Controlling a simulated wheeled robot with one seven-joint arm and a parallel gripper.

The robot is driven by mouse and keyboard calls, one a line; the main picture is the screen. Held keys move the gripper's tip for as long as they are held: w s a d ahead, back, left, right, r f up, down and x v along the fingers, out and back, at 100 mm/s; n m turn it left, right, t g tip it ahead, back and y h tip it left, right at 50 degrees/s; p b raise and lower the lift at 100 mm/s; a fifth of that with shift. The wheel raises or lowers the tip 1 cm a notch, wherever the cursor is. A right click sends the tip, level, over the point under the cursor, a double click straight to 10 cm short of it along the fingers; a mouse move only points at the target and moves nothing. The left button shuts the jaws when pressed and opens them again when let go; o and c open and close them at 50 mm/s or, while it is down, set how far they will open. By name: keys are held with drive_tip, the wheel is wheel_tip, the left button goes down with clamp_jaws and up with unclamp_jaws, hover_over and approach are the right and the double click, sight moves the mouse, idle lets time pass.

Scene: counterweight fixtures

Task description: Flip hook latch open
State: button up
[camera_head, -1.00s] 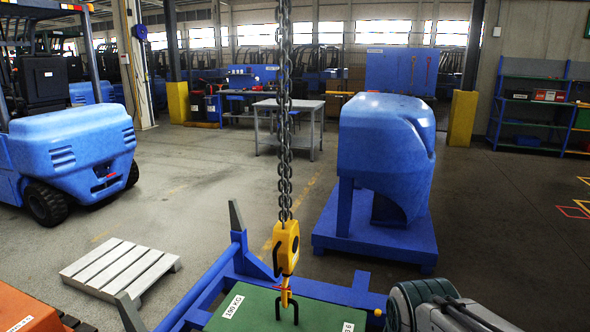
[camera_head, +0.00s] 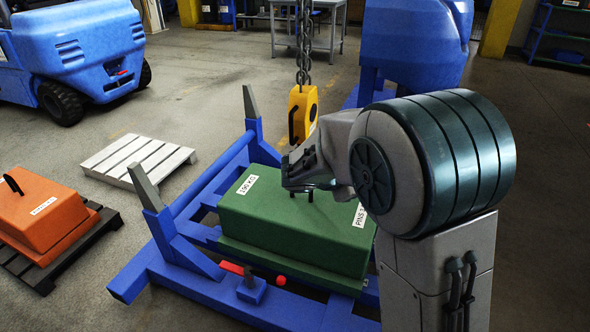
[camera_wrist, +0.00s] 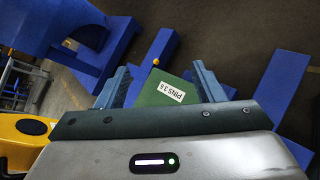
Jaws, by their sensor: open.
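The yellow hook block (camera_head: 303,112) hangs on the chain (camera_head: 304,40) above the green counterweight (camera_head: 280,222). Its lower part, with the hook and latch, is hidden behind my gripper and wrist in the head view. My gripper (camera_head: 311,188) is beside and in front of the block, low over the counterweight's top; whether it touches the hook cannot be told. In the wrist view my gripper (camera_wrist: 163,82) has its fingers well apart with nothing seen held between them. Part of the yellow block (camera_wrist: 22,135) shows at the left edge there; the latch is not seen.
The counterweight sits in a blue frame (camera_head: 185,232) with upright posts and a red-handled lever (camera_head: 232,268). An orange weight (camera_head: 45,212) on a dark pallet and a pale pallet (camera_head: 138,160) lie left. A blue forklift (camera_head: 85,55) stands behind. Open floor lies between.

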drive_tip(key=w+a+f+n+t+y+b, duration=0.1)
drive_tip(key=w+a+f+n+t+b, duration=0.15)
drive_tip(key=w+a+f+n, duration=0.35)
drive_tip(key=w+a+f+n+t+y+b, duration=0.1)
drive_tip(key=a+f+n+t+y+b, duration=0.2)
drive_tip(key=a, duration=0.6)
drive_tip(key=w+a+f+n+t+b, duration=0.1)
drive_tip(key=w+a+f+n+t, duration=0.3)
drive_tip(key=a, duration=0.3)
drive_tip(key=shift+n, duration=0.4)
drive_tip(key=x, duration=0.4)
drive_tip(key=b+x, duration=0.1)
drive_tip(key=x, duration=0.4)
drive_tip(key=r+b+x, duration=0.1)
drive_tip(key=x, duration=0.3)
drive_tip(key=shift+w+r, duration=0.1)
drive_tip(key=shift+w, duration=0.05)
